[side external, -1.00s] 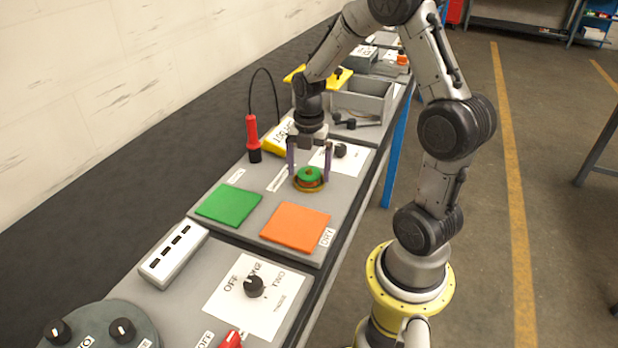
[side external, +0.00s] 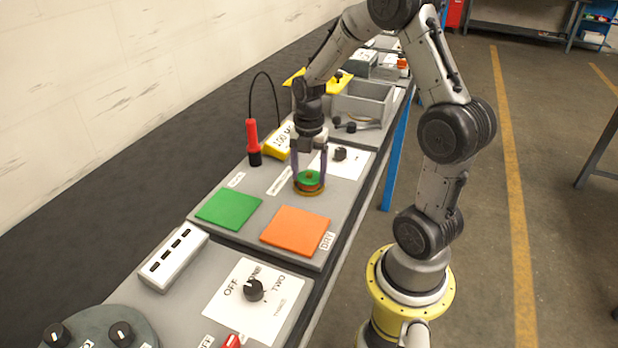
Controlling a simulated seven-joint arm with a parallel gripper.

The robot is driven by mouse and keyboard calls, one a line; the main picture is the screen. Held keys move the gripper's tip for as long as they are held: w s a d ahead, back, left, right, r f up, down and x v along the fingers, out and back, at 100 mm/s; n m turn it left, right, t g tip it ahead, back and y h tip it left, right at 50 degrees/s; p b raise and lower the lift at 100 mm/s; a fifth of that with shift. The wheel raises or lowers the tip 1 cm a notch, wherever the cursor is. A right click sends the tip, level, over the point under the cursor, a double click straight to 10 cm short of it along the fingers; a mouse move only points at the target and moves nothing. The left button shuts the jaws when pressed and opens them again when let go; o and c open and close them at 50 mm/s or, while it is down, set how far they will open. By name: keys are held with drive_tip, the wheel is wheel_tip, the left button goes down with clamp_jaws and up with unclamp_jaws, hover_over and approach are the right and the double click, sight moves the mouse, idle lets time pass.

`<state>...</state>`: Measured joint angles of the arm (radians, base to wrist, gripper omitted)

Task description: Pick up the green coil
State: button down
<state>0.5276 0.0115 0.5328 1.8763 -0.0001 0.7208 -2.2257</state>
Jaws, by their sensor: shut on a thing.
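The green coil (side external: 308,178) is a small round ring at the top of a short stack, with a red-orange layer and a yellowish base (side external: 309,191) under it. My gripper (side external: 309,178) points down over the stack, with one purple finger on each side of the coil. It is shut on the green coil, which sits at the stack. I cannot tell whether the coil is clear of the layer below it.
A green square pad (side external: 229,209) and an orange square pad (side external: 296,231) lie in front of the stack. A red handheld tool (side external: 253,141) stands at the left with a looping black cable. A black knob (side external: 340,153) is just right; a grey bin (side external: 362,103) is behind.

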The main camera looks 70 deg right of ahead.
sight(309, 174)
drive_tip(key=shift+r, duration=0.1)
drive_tip(key=shift+r, duration=0.55)
wheel_tip(309, 174, up, 2)
drive_tip(key=shift+r, duration=0.2)
drive_tip(key=s+a+r, duration=0.7)
drive_tip(key=s+r, duration=0.2)
drive_tip(key=s, duration=0.3)
drive_tip(key=shift+r, duration=0.15)
